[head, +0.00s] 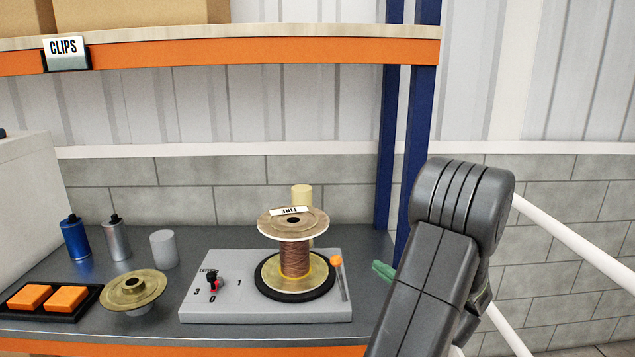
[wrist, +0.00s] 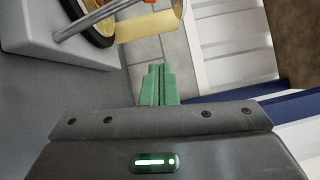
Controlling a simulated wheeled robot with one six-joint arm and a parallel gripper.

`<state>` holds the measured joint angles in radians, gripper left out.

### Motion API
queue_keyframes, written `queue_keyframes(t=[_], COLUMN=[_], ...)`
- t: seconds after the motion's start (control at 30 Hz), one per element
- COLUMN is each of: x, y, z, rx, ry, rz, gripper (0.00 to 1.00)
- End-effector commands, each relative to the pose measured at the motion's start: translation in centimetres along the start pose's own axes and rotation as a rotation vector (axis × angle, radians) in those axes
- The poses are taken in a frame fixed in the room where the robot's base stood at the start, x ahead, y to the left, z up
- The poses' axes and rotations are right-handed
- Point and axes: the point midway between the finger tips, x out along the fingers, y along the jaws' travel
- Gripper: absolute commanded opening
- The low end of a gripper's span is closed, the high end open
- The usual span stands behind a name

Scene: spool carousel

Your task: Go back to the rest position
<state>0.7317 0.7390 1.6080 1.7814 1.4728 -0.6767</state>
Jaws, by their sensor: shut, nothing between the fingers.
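My gripper (wrist: 158,85) shows in the wrist view with its two green fingers together and nothing between them. In the head view its green fingertips (head: 383,271) show just left of my dark grey arm, which hides the rest of it. The fingertips are apart from the carousel box (head: 210,310), to its right. A wooden spool of copper-coloured wire (head: 294,255) with a tag on top stands upright on the round black-rimmed turntable (head: 292,293). An orange-tipped lever (head: 338,265) rises at the box's right side. A dial with a red and black knob (head: 213,281) is on the left.
A brass-coloured flanged disc (head: 132,290), a black tray (head: 85,311) with orange blocks, and blue, silver and grey cylinders stand left on the dark bench (head: 350,240). A pale cylinder (head: 302,193) is behind the spool. A blue post (head: 405,130) and an orange-edged shelf (head: 250,52) are near.

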Motion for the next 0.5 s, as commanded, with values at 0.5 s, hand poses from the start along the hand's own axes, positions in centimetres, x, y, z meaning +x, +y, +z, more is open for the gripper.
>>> queue_keyframes(t=[0.5], x=[-5.8], y=[1.5], z=[-4.0], rx=[0.08], ry=[0.004], rz=[-0.055], gripper=[0.0])
